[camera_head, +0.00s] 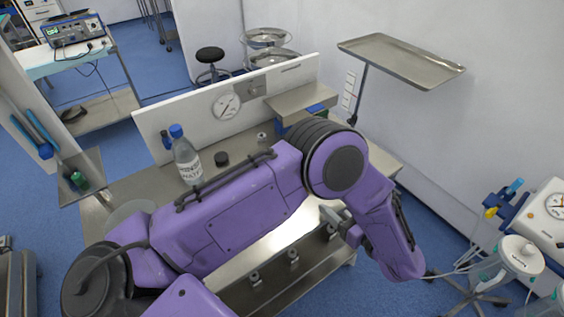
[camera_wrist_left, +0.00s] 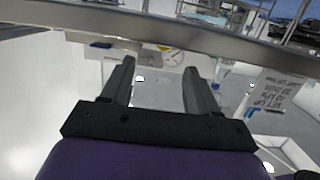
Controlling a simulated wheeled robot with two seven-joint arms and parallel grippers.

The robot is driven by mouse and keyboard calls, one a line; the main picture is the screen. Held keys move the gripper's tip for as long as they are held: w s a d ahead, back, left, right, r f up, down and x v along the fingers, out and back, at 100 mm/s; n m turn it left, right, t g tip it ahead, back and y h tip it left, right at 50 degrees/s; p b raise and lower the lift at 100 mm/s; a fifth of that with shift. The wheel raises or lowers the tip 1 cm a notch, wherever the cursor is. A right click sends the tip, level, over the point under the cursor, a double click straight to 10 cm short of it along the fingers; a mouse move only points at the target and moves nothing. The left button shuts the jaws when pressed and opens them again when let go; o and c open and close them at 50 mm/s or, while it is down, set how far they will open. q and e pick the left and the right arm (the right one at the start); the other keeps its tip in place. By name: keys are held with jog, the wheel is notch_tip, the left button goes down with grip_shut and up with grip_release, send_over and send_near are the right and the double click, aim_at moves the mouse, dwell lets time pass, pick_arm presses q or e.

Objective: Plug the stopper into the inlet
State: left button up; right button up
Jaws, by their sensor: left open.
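My left arm, purple, crosses the steel table from the left and bends down at its front right. My left gripper (camera_head: 338,220) is partly hidden by its own wrist near the table's front right edge. In the left wrist view the gripper (camera_wrist_left: 158,85) has its two dark fingers spread, with nothing between them. A small dark round piece (camera_head: 221,158), possibly the stopper, lies on the table behind my arm. A small metal fitting (camera_head: 262,138) stands to its right. Several small metal fittings (camera_head: 293,255) line the front edge; I cannot tell which is the inlet. The right gripper is not visible.
A water bottle (camera_head: 187,158) with a blue cap stands upright behind my upper arm. A white back panel (camera_head: 180,120) carries a round gauge (camera_head: 226,105). A raised steel shelf (camera_head: 300,100) sits at the back right, with a tray stand (camera_head: 400,62) beyond.

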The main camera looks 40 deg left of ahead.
pick_arm(q)
jog(key=p+x, duration=0.2)
jog(key=x, duration=0.3)
jog(key=p+x, duration=0.2)
jog(key=x, duration=0.3)
jog(key=shift+s+a+r, duration=0.2)
jog(key=shift+w+a+f, duration=0.1)
jog(key=shift+a+f, duration=0.1)
jog(key=shift+a, duration=0.15)
jog(key=shift+d, duration=0.1)
jog(key=c, duration=1.1)
